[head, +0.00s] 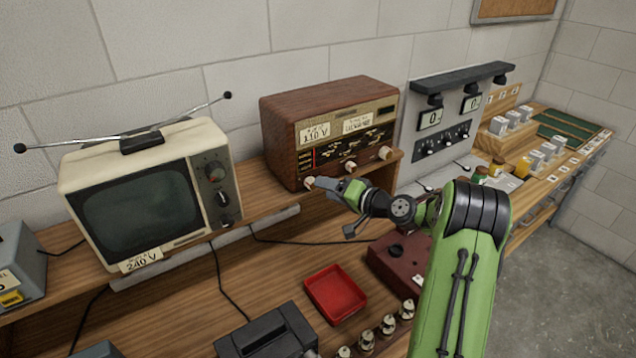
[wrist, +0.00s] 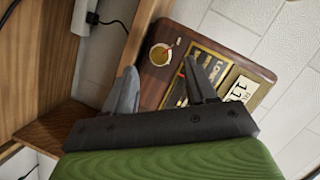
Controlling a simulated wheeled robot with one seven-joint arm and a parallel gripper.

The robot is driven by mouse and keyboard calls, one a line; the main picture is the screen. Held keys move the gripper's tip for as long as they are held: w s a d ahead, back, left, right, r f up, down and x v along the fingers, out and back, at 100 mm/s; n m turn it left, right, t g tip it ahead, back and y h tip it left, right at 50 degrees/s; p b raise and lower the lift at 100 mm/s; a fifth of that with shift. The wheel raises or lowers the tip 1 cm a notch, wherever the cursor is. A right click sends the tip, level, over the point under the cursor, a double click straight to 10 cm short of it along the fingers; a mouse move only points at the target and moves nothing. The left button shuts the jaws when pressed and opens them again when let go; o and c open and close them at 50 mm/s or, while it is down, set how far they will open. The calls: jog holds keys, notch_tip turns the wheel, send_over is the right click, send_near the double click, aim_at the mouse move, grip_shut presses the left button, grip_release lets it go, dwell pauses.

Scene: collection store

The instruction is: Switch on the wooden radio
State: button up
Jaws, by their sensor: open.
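The wooden radio (head: 322,110) stands on the upper wooden shelf, right of the television. Its front has a dark dial panel, a 110 V label and several pale knobs. The leftmost knob (head: 310,183) is at the lower left of the front, partly hidden by my gripper (head: 336,206). In the wrist view my gripper (wrist: 158,70) is open, with one grey finger on each side of the line to that knob (wrist: 160,54). The radio (wrist: 205,30) looks tilted there. I cannot tell whether a finger touches the knob.
A cream television (head: 135,200) with a 240 V label stands left. A grey metered panel (head: 440,125) stands right. Below are a red tray (head: 335,293), a dark red box (head: 395,262) and a black device (head: 265,335). Cables hang under the shelf edge.

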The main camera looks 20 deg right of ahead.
aim_at(311, 183)
jog(key=x, duration=0.4)
jog(key=shift+w+a+p, duration=0.1)
jog(key=shift+w+p, duration=0.05)
jog(key=shift+p, duration=0.15)
grip_shut()
jog(key=shift+f+m+t+y+b, duration=0.15)
jog(key=shift+m+t+y, duration=0.35)
jog(key=shift+m, duration=1.8)
jog(key=shift+f+m+t+y+b, duration=0.2)
jog(key=shift+m+t, duration=0.55)
jog(key=shift+m, duration=1.55)
jog(key=shift+f+m+t+y+b, duration=0.15)
jog(key=shift+m+t+y, duration=0.4)
jog(key=shift+m, duration=1.75)
